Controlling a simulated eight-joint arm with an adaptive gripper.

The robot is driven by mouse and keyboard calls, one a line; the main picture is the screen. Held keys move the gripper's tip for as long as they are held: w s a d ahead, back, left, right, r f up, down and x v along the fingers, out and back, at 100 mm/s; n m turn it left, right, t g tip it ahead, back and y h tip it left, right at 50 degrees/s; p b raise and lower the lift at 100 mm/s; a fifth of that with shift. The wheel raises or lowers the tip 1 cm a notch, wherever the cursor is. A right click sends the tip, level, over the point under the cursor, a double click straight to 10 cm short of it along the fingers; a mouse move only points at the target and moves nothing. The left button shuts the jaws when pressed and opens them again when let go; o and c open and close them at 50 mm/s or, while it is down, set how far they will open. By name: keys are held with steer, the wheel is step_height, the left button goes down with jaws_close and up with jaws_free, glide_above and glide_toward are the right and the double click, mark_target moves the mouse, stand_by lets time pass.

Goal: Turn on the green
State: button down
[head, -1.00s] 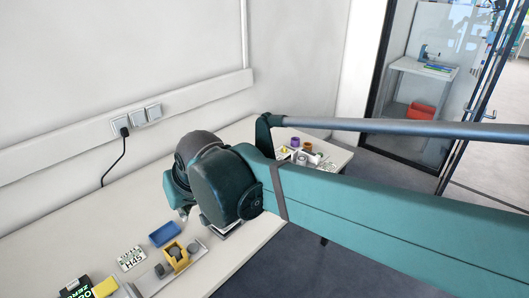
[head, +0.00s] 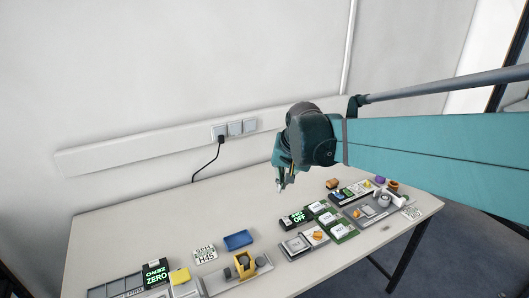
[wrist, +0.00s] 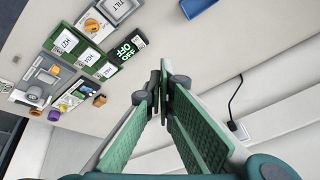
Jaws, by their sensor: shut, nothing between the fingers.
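Green modules with white labels (head: 343,231) stand in a row on the table at centre right. They also show at the upper left of the wrist view (wrist: 68,42). Beside them is a black display (head: 295,219) with green lettering that seems to read "OFF"; it also shows in the wrist view (wrist: 129,48). My gripper (head: 282,187) is shut and empty, pointing down above the table, behind and a little left of the display. In the wrist view my green fingers (wrist: 160,85) meet near the middle, apart from the modules.
A grey unit with an orange knob (head: 315,236) stands in front of the display. More devices, with purple (head: 380,180) and orange parts, fill the right end. The left back tabletop is clear.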

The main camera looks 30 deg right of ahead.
steer(key=w+d+m+p, duration=0.3)
steer(key=w+d, duration=0.2)
steer(key=d, duration=0.5)
steer(key=m+g+y+p, duration=0.1)
steer(key=m+g+p, duration=0.2)
steer(key=m+p, duration=0.45)
glide_above(348, 192)
step_height(348, 192, down, 9)
steer(key=shift+s+a, duration=0.1)
steer(key=shift+s, duration=0.35)
steer(key=shift+f, duration=0.15)
steer(key=f, duration=0.4)
steer(key=w+f+b, duration=0.1)
steer(key=f, duration=0.4)
steer(key=w+f, duration=0.1)
steer(key=f, duration=0.3)
steer(key=shift+w+f+b, duration=0.25)
steer(key=shift+f+b, duration=0.05)
steer(key=shift+f, duration=0.1)
